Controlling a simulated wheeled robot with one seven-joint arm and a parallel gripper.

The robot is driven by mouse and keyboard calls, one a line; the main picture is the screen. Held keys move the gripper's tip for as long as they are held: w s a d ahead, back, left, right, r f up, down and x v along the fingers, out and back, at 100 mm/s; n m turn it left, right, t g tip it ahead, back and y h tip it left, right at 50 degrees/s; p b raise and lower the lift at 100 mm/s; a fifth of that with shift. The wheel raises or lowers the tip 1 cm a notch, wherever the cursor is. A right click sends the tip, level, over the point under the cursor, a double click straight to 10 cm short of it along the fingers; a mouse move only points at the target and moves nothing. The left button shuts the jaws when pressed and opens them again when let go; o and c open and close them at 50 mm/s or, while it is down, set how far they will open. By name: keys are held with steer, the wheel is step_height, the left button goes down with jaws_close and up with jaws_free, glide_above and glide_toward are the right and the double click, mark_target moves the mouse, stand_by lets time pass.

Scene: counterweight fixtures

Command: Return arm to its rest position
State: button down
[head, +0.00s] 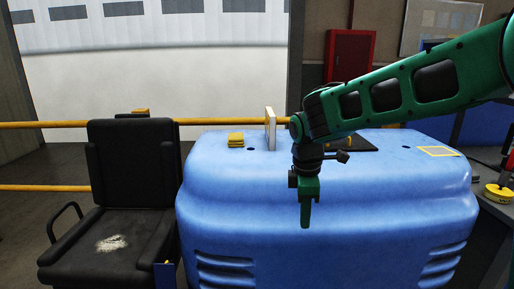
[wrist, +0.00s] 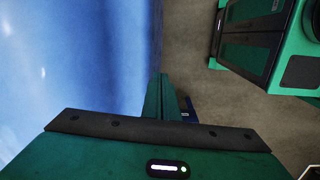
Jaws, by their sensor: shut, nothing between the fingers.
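My gripper (head: 305,218) hangs pointing down at the end of my green arm in the head view. It is in front of the near face of the large blue rounded counterweight body (head: 240,205). Its green fingers are together and hold nothing. In the wrist view the closed fingers (wrist: 162,95) point away from the camera, with the blue surface (wrist: 70,60) to their left and floor to their right. My arm reaches in from the right and hides part of the blue top.
A black seat (head: 130,170) stands left. Yellow rails (head: 60,125) run behind. A yellow item (head: 499,193) lies far right.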

steer(key=s+d+r+m, duration=0.1)
steer(key=s+d+m, duration=0.4)
steer(key=d, duration=0.4)
steer(key=s+d+r+m, duration=0.1)
steer(key=s+d+m, duration=0.4)
steer(key=d, duration=0.5)
steer(key=s+d+f+m, duration=0.1)
steer(key=s+d+m, duration=0.2)
steer(key=s, duration=0.3)
steer(key=s+d+f+m, duration=0.1)
steer(key=s+d+m, duration=0.2)
steer(key=s+m, duration=0.2)
steer(key=s+d+f+m+y, duration=0.1)
steer(key=s+d+f+m, duration=0.1)
steer(key=s+m, duration=0.3)
steer(key=s+d, duration=0.1)
steer(key=s, duration=0.2)
steer(key=shift+g, duration=0.4)
